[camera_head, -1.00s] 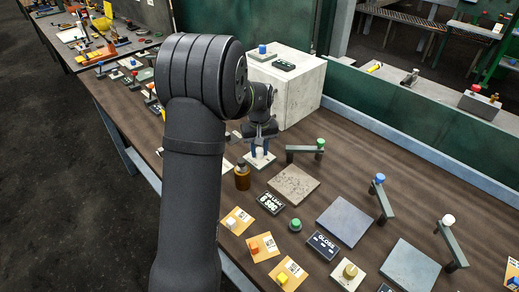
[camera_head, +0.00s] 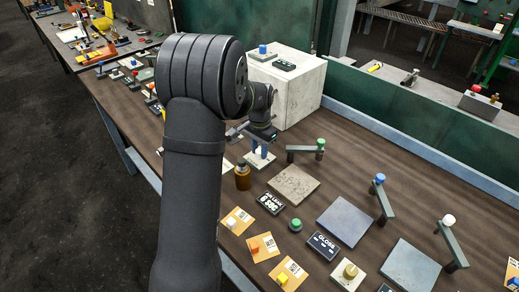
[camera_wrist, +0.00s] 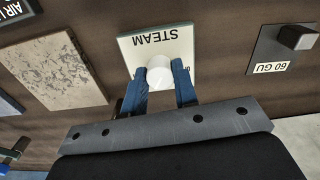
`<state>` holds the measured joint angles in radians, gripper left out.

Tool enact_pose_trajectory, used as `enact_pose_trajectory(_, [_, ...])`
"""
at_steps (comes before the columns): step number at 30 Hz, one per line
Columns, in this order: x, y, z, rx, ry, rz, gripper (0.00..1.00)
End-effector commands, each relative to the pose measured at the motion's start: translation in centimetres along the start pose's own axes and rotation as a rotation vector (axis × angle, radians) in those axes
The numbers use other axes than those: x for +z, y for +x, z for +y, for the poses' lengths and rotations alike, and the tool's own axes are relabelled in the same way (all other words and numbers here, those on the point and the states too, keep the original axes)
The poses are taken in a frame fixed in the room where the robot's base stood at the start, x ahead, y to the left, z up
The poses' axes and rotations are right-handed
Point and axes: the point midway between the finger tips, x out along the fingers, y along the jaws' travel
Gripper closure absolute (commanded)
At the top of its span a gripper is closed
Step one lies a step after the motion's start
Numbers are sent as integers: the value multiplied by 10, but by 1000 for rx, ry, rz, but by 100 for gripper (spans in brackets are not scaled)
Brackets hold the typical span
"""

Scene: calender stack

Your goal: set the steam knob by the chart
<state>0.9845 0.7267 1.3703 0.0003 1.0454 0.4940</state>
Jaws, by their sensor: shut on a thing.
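The steam knob (camera_wrist: 159,70) is a round white knob on a pale plate marked STEAM (camera_wrist: 128,45), which reads upside down in the wrist view. My gripper (camera_wrist: 161,84) has its blue fingers on either side of the knob, shut on it. In the head view my gripper (camera_head: 260,150) points down over the pale steam plate (camera_head: 258,162), partly behind my arm. The knob is hidden there between the fingers. I see no pointer on the knob, and I cannot tell which item is the chart.
A brown bottle (camera_head: 243,177) stands just in front of the steam plate. An AIR LEAK display (camera_head: 271,203) and a speckled square slab (camera_head: 293,184) lie nearby. A large pale block (camera_head: 300,92) stands behind. Levers with coloured knobs (camera_head: 384,200) rise at the right.

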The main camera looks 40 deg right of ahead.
Motion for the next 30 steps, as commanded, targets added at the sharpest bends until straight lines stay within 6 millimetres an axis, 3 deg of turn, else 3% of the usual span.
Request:
enact_pose_trajectory(15, [-2, -2, -1, -3, 451, 5, 96])
enact_pose_trajectory(30, [-2, -2, 0, -3, 647, 5, 96])
